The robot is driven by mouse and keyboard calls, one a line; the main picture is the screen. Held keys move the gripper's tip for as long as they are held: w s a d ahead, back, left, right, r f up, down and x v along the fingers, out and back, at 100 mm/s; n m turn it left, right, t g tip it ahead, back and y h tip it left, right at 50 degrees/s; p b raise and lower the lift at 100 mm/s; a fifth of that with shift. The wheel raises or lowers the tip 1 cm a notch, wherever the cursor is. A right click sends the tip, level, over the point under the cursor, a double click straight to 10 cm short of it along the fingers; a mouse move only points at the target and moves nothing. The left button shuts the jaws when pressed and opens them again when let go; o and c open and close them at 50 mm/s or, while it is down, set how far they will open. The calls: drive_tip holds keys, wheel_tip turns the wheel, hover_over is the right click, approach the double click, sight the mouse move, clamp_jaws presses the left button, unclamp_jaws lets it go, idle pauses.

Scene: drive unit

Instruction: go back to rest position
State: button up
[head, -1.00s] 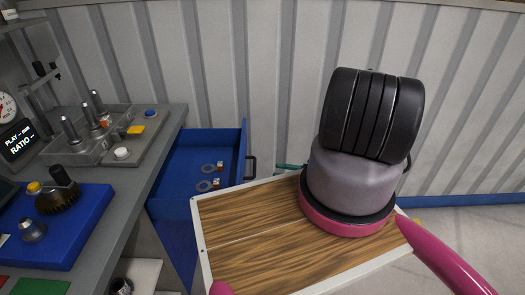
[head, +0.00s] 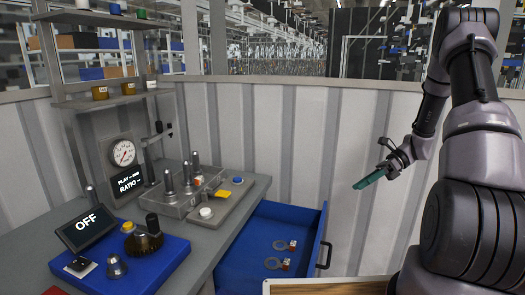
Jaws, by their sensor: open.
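My gripper (head: 374,179), with teal fingers, hangs in the air at the right of the head view, in front of the grey corrugated wall. It is open and nothing shows between its fingers. My arm is raised on the right side and bends down to it. The gripper is to the right of the open blue drawer (head: 238,262) and higher in the picture, apart from it. Inside the drawer lie two grey rings (head: 279,245) with small red and white pieces beside them.
A grey workbench (head: 215,238) on the left holds a clear fixture with metal pegs (head: 187,180), a blue board (head: 165,262) with a gear, and a screen (head: 86,226) reading OFF. A gauge (head: 122,152) and shelves stand behind. Air around the gripper is free.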

drive_tip(key=s+a+r+n+t+h, duration=0.1)
drive_tip(key=s+a+r+n+h, duration=0.15)
drive_tip(key=r, duration=0.45)
drive_tip(key=s+a+r+n+t+h, duration=0.1)
drive_tip(key=s+r+n+h, duration=0.1)
drive_tip(key=r+n, duration=0.3)
drive_tip(key=s+a+r+n+t+h, duration=0.1)
drive_tip(key=s+a+r+n+h, duration=0.15)
drive_tip(key=r, duration=0.55)
drive_tip(key=s+a+r+n+t+h, duration=0.1)
drive_tip(key=s+r+n+t+h, duration=0.1)
drive_tip(key=s+r+n+t, duration=0.5)
drive_tip(key=s+r+n, duration=0.1)
drive_tip(key=s+r, duration=0.2)
drive_tip(key=s, duration=0.3)
drive_tip(key=shift+a+r+h, duration=0.25)
drive_tip(key=shift+a+h, duration=0.15)
drive_tip(key=shift+w, duration=0.1)
